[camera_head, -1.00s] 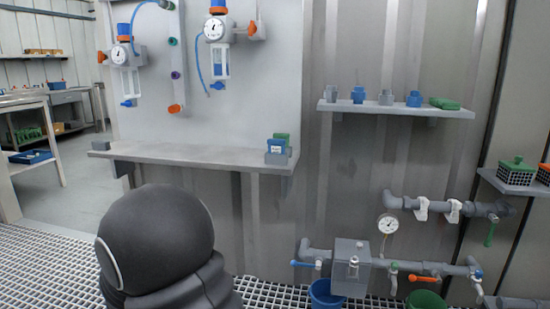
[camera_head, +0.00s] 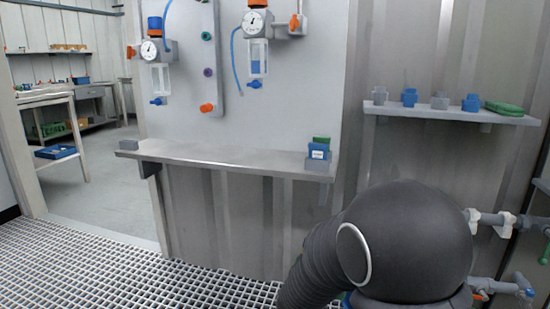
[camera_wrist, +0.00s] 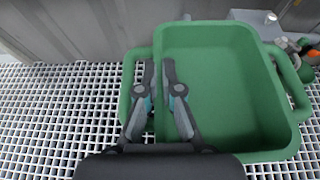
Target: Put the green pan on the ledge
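In the wrist view, the green pan (camera_wrist: 215,75) is an open rectangular tub with a loop handle on each side. My gripper (camera_wrist: 160,68) has its two fingers close together, one on each side of the pan's left wall, pinching it. The pan appears above the floor grating, and its inside looks empty. In the head view, a long grey ledge (camera_head: 225,156) runs along the wall at mid-picture. The gripper and pan do not show in the head view, where my dark arm covers the lower right.
Gauges with hoses (camera_head: 152,48) hang above. A higher shelf (camera_head: 450,112) holds small blocks. The ledge's middle is bare.

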